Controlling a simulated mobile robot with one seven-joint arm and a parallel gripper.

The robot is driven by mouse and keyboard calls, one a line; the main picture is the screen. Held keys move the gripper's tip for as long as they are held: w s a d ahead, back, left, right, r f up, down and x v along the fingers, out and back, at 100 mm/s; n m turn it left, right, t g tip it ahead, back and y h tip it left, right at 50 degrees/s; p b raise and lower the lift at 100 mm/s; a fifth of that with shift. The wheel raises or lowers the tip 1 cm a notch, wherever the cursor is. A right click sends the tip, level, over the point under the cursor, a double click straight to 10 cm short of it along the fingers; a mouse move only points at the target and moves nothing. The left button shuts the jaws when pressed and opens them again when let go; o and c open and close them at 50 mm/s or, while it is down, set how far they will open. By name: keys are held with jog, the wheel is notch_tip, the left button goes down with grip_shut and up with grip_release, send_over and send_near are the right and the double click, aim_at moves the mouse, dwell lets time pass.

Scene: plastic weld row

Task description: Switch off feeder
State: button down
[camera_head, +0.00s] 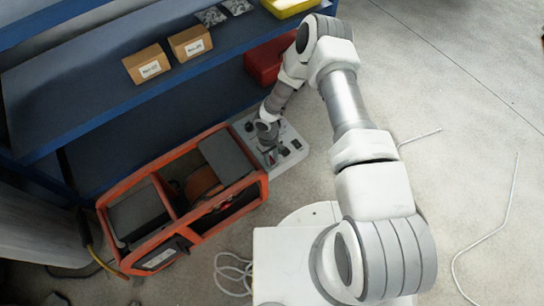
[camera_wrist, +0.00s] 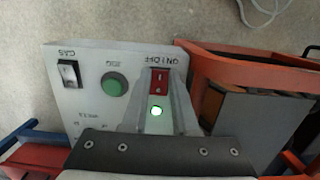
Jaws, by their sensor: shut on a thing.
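The feeder's pale grey control box (camera_head: 298,165) lies beside the orange-framed feeder (camera_head: 258,188) and also shows in the wrist view (camera_wrist: 60,110). Its face has a red rocker switch (camera_wrist: 159,82), with upside-down ON/OFF lettering above it in the wrist view. The switch's exact tilt is hard to tell.
A green button (camera_wrist: 114,84) and a black GAS rocker (camera_wrist: 69,73) sit left of the red switch in the wrist view. The blue shelf (camera_head: 60,95) holds cardboard boxes (camera_head: 147,64). A red bin (camera_head: 265,66) is behind. Cables (camera_head: 228,270) lie on the floor; the right floor is mostly clear.

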jog(key=shift+w+f+g+h+b, duration=0.2)
jog(key=shift+w+g+h+b, duration=0.15)
jog(key=shift+b, duration=0.6)
jog(key=shift+r+g+b, duration=0.35)
jog(key=shift+b, duration=0.05)
jog(key=c, duration=0.7)
grip_release()
jog(key=shift+s, duration=0.1)
jog(key=shift+a, duration=0.1)
jog(key=p+v, duration=0.4)
jog(key=v, duration=1.3)
jog(key=shift+a+r, duration=0.1)
jog(key=shift+r, duration=0.05)
